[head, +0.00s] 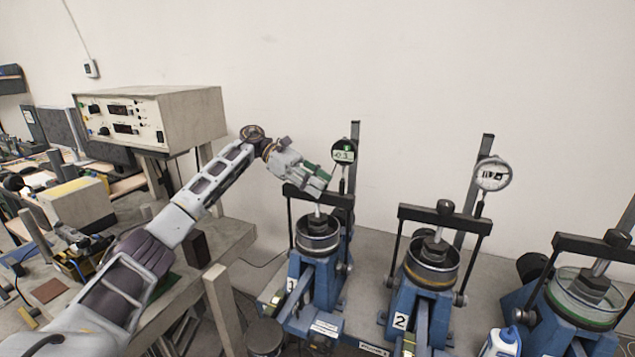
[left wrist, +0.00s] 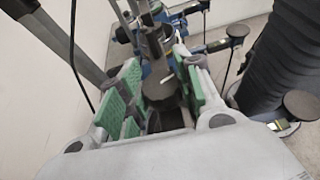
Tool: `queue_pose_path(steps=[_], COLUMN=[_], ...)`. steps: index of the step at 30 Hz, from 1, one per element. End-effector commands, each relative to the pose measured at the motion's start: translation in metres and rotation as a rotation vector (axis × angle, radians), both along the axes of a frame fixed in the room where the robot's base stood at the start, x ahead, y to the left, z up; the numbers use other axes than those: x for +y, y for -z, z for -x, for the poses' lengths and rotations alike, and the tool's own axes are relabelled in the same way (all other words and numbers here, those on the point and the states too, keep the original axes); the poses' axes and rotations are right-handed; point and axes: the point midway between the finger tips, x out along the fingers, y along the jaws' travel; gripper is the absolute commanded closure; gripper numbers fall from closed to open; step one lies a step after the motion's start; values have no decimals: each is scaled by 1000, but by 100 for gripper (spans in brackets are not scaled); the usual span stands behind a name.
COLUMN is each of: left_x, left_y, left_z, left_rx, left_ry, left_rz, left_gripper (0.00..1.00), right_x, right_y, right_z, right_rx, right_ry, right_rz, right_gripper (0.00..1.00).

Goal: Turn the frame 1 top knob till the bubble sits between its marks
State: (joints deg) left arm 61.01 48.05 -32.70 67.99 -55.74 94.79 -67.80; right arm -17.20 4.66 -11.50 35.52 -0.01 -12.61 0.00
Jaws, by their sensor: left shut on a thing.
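Frame 1 (head: 303,275) is a blue lever frame with a black crossbar (head: 340,200) over a round cell (head: 318,240). My left gripper (head: 318,180) is at the top of that crossbar, shut on its top knob, which the fingers hide in the head view. In the left wrist view a dark round knob (left wrist: 158,88) shows between the green finger pads. A dial gauge (head: 344,152) with a green display stands just behind the gripper. I cannot make out the bubble or its marks. My right gripper is not in view.
Frame 2 (head: 418,290) with its black knob (head: 445,207) and a round dial (head: 492,174) stands to the right. A third frame (head: 575,320) is at the far right. A control box (head: 150,115) stands at left.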

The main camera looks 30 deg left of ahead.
Motion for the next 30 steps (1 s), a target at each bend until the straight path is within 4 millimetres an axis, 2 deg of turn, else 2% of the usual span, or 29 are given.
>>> queue_pose_path(steps=[7,17,18,23,30], left_x=[-1,0,0,0,0], left_y=[0,1,1,0,0], left_z=[0,1,1,1,1], left_rx=[2,2,3,2,1], left_ry=[66,75,75,75,74], left_rz=[0,-1,-1,-1,0], left_gripper=[90,90,65,44,44], right_x=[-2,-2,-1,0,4], right_y=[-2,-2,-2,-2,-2], right_z=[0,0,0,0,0], right_rx=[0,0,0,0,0], right_ry=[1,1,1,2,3], right_rz=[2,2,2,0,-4], right_gripper=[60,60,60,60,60])
